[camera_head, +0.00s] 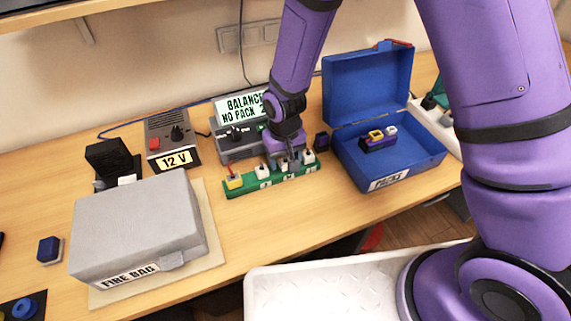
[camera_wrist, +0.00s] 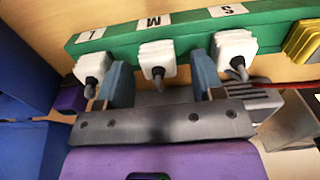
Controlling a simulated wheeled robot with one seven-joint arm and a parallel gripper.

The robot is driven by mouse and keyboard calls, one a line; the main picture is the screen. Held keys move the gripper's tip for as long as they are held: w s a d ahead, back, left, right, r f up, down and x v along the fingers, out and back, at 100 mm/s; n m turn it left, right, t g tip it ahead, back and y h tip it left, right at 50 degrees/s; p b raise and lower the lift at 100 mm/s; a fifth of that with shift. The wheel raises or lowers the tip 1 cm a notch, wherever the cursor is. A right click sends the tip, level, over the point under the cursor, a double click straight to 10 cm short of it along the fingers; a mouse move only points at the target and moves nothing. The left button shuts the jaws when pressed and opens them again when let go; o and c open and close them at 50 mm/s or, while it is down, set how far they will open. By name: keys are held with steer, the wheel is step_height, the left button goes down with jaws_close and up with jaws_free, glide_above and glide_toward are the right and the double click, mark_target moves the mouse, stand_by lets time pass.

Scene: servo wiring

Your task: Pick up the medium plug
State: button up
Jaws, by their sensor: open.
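The medium plug (camera_wrist: 157,60) is a white block with a dark grey lead, seated on the green board (camera_wrist: 185,31) beside the letter M. My gripper (camera_wrist: 162,75) is open, with one blue-grey finger on each side of this plug. I cannot tell whether either finger touches it. The white plug by L (camera_wrist: 94,68) and the white plug by S (camera_wrist: 235,48) sit just outside the fingers. In the head view my gripper (camera_head: 289,160) points down over the board (camera_head: 272,185) and largely hides the medium plug.
A yellow plug (camera_head: 234,181) with a red lead sits at the board's left end. Behind stands a grey balancer (camera_head: 237,150) with a lit screen. An open blue case (camera_head: 420,150) is at right. A grey fire bag box (camera_head: 140,230) and 12 V supply (camera_head: 172,135) are at left.

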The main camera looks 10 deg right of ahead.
steer(key=shift+f, duration=0.4)
steer(key=c, duration=1)
steer(key=shift+r, duration=0.1)
